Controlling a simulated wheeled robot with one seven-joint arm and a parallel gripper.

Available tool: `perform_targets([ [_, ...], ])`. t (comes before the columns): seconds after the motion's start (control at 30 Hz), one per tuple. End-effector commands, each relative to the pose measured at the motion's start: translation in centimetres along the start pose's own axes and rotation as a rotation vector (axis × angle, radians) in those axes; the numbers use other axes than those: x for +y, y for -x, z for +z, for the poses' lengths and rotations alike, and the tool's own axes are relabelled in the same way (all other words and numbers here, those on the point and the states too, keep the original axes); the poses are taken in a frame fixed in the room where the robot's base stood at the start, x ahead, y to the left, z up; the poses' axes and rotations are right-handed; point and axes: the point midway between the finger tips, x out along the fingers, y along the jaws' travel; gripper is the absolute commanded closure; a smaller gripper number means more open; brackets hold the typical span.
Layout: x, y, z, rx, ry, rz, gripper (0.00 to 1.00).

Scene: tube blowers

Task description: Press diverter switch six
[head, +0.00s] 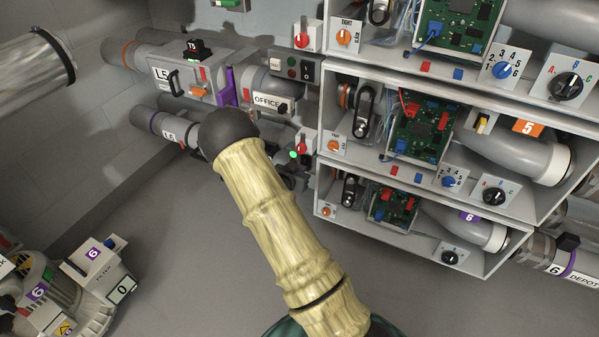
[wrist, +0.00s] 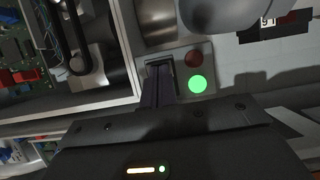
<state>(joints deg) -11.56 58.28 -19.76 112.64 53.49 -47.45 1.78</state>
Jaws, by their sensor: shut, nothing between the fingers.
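In the wrist view, my gripper (wrist: 157,82) is shut, its dark fingers together with nothing between them. The fingertips are at a grey switch plate (wrist: 207,66), over a dark rocker-like part at its left. I cannot tell whether they touch or press it. Beside the fingers, the plate has an unlit red lamp (wrist: 193,58) and a lit green lamp (wrist: 197,84). In the head view, a lit green lamp (head: 293,154) shows beyond my arm. My arm hides most of the gripper there, and no number six is readable on the switch.
Racks with green circuit boards (head: 425,130), knobs and grey tubes stand to the right. A tube marked L6 (head: 171,132) and an OFFICE tube (head: 272,98) run along the wall. A machine marked 6 (head: 98,262) stands at lower left. The floor between is clear.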

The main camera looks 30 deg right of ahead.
Motion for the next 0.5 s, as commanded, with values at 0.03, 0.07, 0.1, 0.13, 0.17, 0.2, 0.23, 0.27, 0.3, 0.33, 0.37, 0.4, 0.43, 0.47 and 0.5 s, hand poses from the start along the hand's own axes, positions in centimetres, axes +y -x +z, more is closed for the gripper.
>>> perform_targets([
  [0.03, 0.03, -0.02, 0.02, 0.001, 0.000, 0.001, 1.00],
  [0.07, 0.08, -0.07, 0.02, 0.002, -0.001, 0.002, 1.00],
  [0.1, 0.19, -0.17, 0.03, 0.004, -0.001, 0.004, 1.00],
  [0.13, 0.31, -0.29, 0.04, 0.007, -0.002, 0.006, 1.00],
  [0.17, 0.43, -0.41, 0.05, 0.010, -0.003, 0.008, 1.00],
  [0.2, 0.51, -0.50, 0.00, 0.014, -0.004, 0.010, 1.00],
  [0.23, 0.44, -0.42, -0.05, 0.014, -0.004, 0.008, 1.00],
  [0.27, 0.41, -0.39, -0.05, 0.013, -0.003, 0.008, 1.00],
  [0.3, 0.40, -0.39, -0.04, 0.013, -0.003, 0.008, 1.00],
  [0.33, 0.40, -0.38, -0.05, 0.013, -0.003, 0.008, 1.00],
  [0.37, 0.40, -0.39, -0.05, 0.013, -0.003, 0.008, 1.00],
  [0.4, 0.41, -0.39, -0.08, 0.014, -0.003, 0.008, 1.00],
  [0.43, 0.44, -0.39, -0.13, 0.014, -0.004, 0.009, 1.00],
  [0.47, 0.51, -0.40, -0.22, 0.014, -0.004, 0.010, 1.00],
  [0.5, 0.59, -0.40, -0.38, 0.014, -0.005, 0.011, 1.00],
])
